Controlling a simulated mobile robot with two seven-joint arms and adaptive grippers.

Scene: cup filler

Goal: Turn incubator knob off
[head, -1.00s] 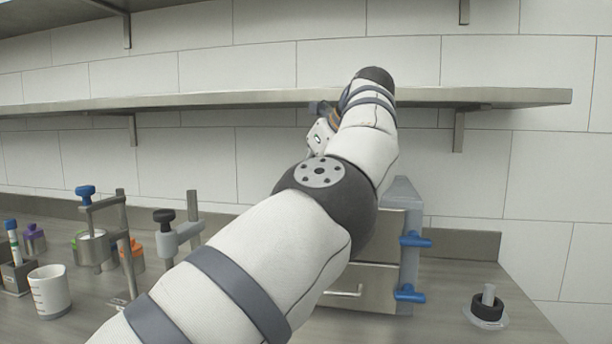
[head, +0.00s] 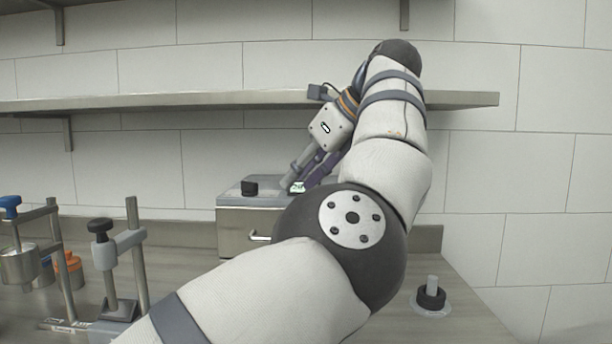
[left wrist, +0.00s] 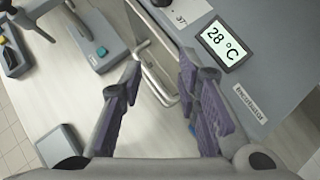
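The incubator (head: 236,222) is a metal box on the counter, with a front handle and a black knob (head: 249,188) on its top at the left. In the left wrist view the knob (left wrist: 168,3) is cut by the top edge, with a "37" mark beside it. The display (left wrist: 225,43) reads 28 °C, above an "Incubator" label (left wrist: 249,104). My left gripper (head: 303,178) is just above the incubator top, right of the knob, near the display. My left arm hides the incubator's right part.
A shelf (head: 200,101) runs along the wall above the incubator. Lab stands (head: 133,255) and an orange-capped bottle (head: 68,270) stand at left. A black ring with a grey post (head: 431,297) sits on the counter at right. Some counter left of the incubator is clear.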

